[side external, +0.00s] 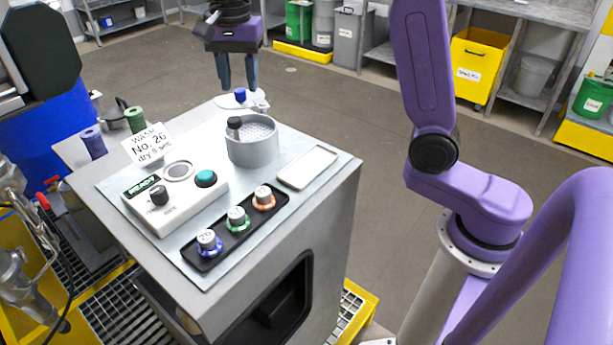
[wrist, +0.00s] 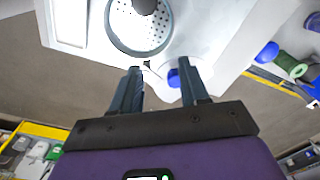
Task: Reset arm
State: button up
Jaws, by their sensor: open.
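My gripper (side external: 237,72) hangs open and empty above the far edge of the grey machine top (side external: 110,192). In the wrist view its two dark fingers (wrist: 166,88) are apart with nothing between them. Below it, a small blue knob-like piece (side external: 240,95) sits on a white plate at the far edge; the blue piece also shows in the wrist view (wrist: 174,78), behind the fingers. A round grey basin (side external: 252,148) with a perforated floor stands nearer, with a dark-topped grey piece (side external: 235,124) in it.
A control box (side external: 176,215) shows a "READY" display, a black knob and a teal button. A black tray (side external: 190,255) holds blue, green and orange ringed pieces. A pale empty tray (side external: 307,167) lies at right. A "WASH No. 26 dry 8 sec" card (side external: 148,145) stands near green and blue spools.

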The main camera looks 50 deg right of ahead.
jog(key=s+n, duration=0.2)
jog(key=s+a+f+n, duration=0.1)
jog(key=s+n, duration=0.1)
jog(key=s+a+n, duration=0.1)
jog(key=s+n, duration=0.1)
jog(key=s, duration=0.1)
jog(key=shift+s+f, duration=0.1)
jog(key=shift+f, duration=0.05)
jog(key=s+d+f+n, duration=0.2)
jog(key=s+f+n, duration=0.1)
jog(key=s+n, duration=0.3)
jog(key=s+d+f+n, duration=0.2)
jog(key=s+n, duration=0.4)
jog(key=s, duration=0.4)
jog(key=s+d+f+n, duration=0.3)
jog(key=s+n, duration=0.3)
jog(key=s, duration=0.3)
jog(key=shift+f+y, duration=0.3)
jog(key=shift+f, duration=0.3)
